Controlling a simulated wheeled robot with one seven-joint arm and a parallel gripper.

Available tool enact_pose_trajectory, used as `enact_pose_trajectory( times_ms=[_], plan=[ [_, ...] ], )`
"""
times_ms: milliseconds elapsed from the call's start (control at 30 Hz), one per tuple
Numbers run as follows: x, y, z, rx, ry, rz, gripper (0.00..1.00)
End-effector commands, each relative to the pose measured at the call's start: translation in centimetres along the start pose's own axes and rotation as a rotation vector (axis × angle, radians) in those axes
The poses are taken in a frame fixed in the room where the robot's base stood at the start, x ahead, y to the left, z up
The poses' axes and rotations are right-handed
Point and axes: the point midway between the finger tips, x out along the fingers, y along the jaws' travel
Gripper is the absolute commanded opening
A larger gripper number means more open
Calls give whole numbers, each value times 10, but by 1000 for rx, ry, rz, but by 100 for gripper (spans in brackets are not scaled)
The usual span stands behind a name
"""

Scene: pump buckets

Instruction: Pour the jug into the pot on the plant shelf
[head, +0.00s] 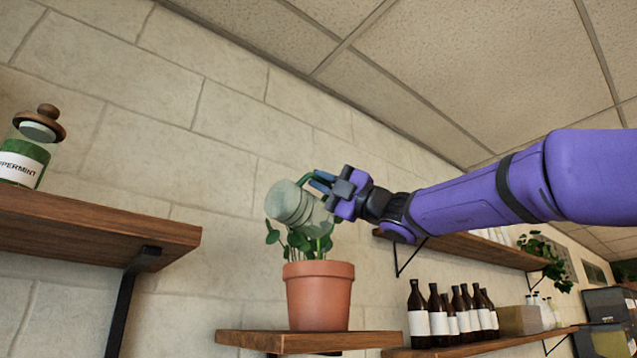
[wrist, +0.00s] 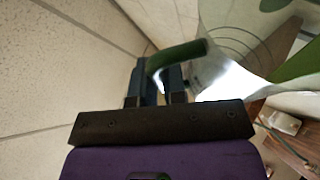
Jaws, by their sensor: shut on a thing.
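The jug (head: 289,203) is pale and translucent with a green handle (head: 309,179). It is strongly tilted above the plant pot in the head view. My gripper (head: 318,184) is shut on the jug's green handle, which also shows between the fingers in the wrist view (wrist: 177,56). The terracotta pot (head: 318,295) holds a leafy green plant (head: 300,244) and stands upright on the small wooden plant shelf (head: 300,342). The jug covers part of the leaves. I cannot tell whether liquid is flowing.
A wooden shelf (head: 95,228) at left carries a peppermint jar (head: 24,160). At right, a lower shelf (head: 480,346) holds several dark bottles (head: 438,318), and an upper shelf (head: 465,250) runs behind my arm. The stone wall stands close behind the pot.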

Motion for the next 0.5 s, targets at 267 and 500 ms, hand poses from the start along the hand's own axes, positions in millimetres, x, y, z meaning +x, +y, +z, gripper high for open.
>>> enact_pose_trajectory(
  times_ms=[267, 500],
  plan=[
    [-1, 4, 11, 85, -58, 31, 0],
    [-2, 6, 18, 141, -99, 51, 0]
  ],
)
